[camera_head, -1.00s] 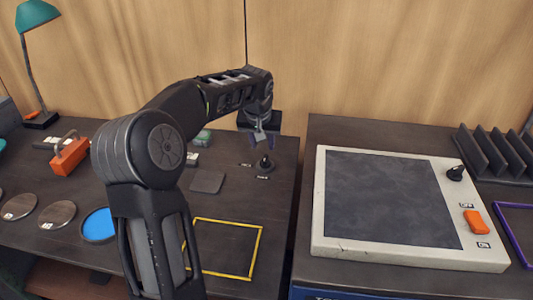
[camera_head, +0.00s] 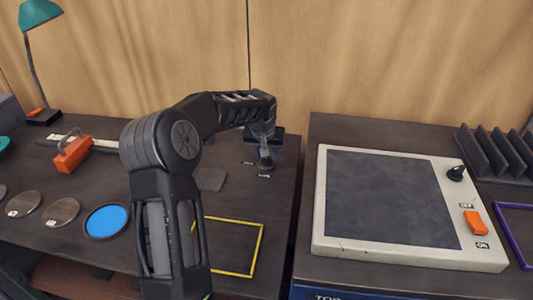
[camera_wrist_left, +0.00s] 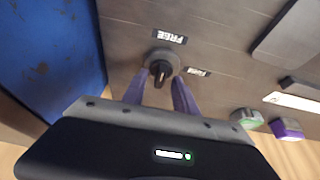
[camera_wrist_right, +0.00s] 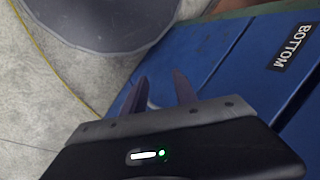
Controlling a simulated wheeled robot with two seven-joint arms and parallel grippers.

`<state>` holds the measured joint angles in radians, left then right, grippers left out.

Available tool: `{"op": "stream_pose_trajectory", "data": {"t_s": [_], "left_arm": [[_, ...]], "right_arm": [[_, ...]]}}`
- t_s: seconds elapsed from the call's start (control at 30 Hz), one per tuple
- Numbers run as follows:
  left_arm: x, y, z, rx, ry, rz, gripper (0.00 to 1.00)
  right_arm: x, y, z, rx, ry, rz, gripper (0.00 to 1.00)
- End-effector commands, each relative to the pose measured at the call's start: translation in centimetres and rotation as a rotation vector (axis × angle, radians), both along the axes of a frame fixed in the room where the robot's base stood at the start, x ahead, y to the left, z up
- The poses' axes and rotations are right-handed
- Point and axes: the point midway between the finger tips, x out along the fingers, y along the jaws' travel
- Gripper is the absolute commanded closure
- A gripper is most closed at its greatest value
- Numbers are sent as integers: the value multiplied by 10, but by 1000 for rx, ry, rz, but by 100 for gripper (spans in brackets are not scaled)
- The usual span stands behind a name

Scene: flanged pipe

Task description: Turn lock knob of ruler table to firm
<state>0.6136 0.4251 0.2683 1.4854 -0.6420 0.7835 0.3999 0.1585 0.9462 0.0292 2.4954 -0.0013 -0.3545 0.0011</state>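The dark lock knob (camera_head: 265,163) stands near the right edge of the left table, between two small white labels. In the left wrist view, the knob (camera_wrist_left: 161,68) has a raised pointer. A label reading FREE (camera_wrist_left: 169,36) is above it, and a smaller label (camera_wrist_left: 198,72), too blurred to read surely, is to its right. My left gripper (camera_head: 266,148) is right over the knob. Its purple fingers (camera_wrist_left: 159,82) are apart, with the knob at their tips; contact cannot be told. My right gripper (camera_wrist_right: 160,86) is open and empty beside a blue panel, outside the head view.

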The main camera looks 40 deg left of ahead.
Motion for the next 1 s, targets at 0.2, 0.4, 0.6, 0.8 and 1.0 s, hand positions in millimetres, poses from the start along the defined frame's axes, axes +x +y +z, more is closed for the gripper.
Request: {"op": "stream_pose_trajectory", "data": {"t_s": [0.2, 0.4, 0.6, 0.8, 1.0], "left_arm": [[0, 0, 0, 0, 1, 0, 83], [0, 0, 0, 0, 1, 0, 99], [0, 0, 0, 0, 1, 0, 100], [0, 0, 0, 0, 1, 0, 100], [-1, 0, 0, 0, 1, -12, 100]], "right_arm": [[0, 0, 0, 0, 0, 0, 66], [0, 0, 0, 0, 0, 0, 66], [0, 0, 0, 0, 0, 0, 66], [0, 0, 0, 0, 0, 0, 66], [0, 0, 1, 0, 0, 0, 66]]}}
